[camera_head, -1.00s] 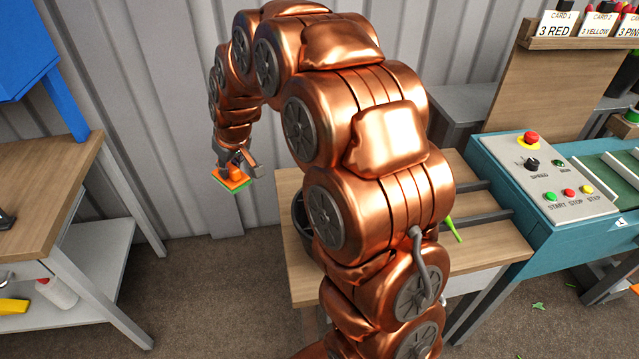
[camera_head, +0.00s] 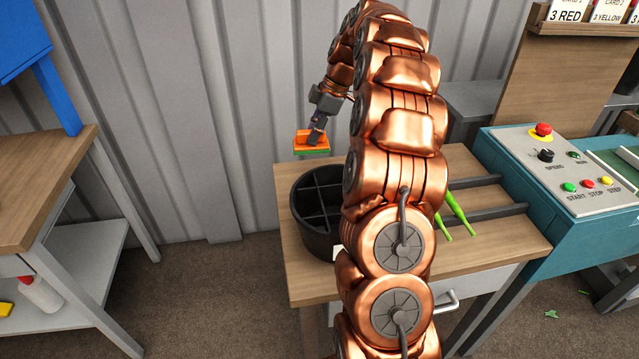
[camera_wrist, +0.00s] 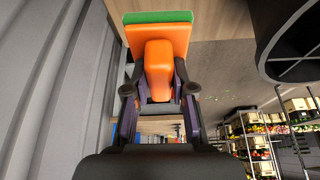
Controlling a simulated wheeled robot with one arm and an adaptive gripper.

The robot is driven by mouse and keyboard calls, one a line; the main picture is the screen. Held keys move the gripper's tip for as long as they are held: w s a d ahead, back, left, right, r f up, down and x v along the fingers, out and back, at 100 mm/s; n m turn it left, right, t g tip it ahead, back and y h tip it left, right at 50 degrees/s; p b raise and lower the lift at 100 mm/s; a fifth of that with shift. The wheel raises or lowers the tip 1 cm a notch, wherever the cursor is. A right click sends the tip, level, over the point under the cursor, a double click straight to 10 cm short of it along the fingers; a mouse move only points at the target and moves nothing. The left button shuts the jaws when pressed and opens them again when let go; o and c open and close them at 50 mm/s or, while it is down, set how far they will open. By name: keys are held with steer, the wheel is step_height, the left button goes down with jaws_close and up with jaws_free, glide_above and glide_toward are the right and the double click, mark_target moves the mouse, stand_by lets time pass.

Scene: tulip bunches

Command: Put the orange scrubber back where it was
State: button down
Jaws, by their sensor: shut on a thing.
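The orange scrubber (camera_head: 311,140) has an orange block with a raised grip and a green pad beneath. My gripper (camera_head: 317,134) is shut on its grip and holds it in the air by the grey wall, by the back left corner of the small wooden table. In the wrist view the scrubber (camera_wrist: 158,45) sits between the two fingers (camera_wrist: 160,92), its green edge outward. Whether it touches anything below cannot be told.
A black divided bucket (camera_head: 318,246) stands on the small wooden table (camera_head: 495,235), close to the scrubber. Green stems (camera_head: 455,208) lie right of my arm. A teal machine with a control panel (camera_head: 565,172) is at right, a wooden bench (camera_head: 45,175) at left.

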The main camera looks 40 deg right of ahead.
steer(key=shift+s+d+n, duration=0.2)
steer(key=shift+s+d, duration=0.05)
steer(key=shift+d, duration=0.25)
steer(key=shift+s+d+n, duration=0.2)
steer(key=shift+s+d, duration=0.05)
steer(key=shift+d, duration=0.2)
steer(key=shift+f+p, duration=0.4)
steer(key=shift+f, duration=4.65)
steer(key=shift+f, duration=0.1)
steer(key=c, duration=1)
jaws_free()
steer(key=v, duration=0.6)
steer(key=b+v, duration=0.1)
steer(key=v, duration=0.5)
steer(key=shift+w, duration=0.2)
